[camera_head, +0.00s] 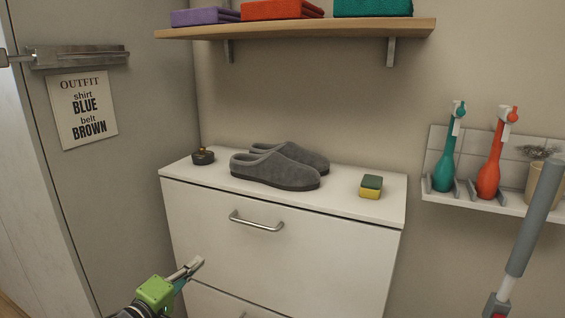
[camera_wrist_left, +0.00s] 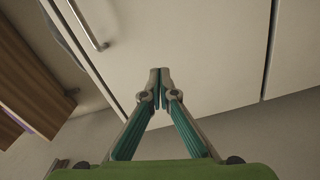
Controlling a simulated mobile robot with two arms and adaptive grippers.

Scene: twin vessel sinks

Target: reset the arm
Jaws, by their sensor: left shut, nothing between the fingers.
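My left gripper (camera_head: 194,264) comes in at the bottom left of the head view, with a green body and pale fingertips. It is in front of the white cabinet (camera_head: 330,262), below and left of its upper handle. In the left wrist view my left gripper (camera_wrist_left: 159,73) has its two fingertips together with nothing between them. The white cabinet front (camera_wrist_left: 200,45) fills the middle behind them. My right gripper does not show in either view.
Grey slippers (camera_head: 278,170), a dark small pot (camera_head: 203,156) and a green-yellow sponge (camera_head: 371,187) sit on the cabinet top. A metal handle (camera_head: 256,222) juts from the drawer. A wooden shelf (camera_head: 300,29) with folded towels hangs above. Teal (camera_head: 446,162) and orange (camera_head: 490,167) bottles stand right.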

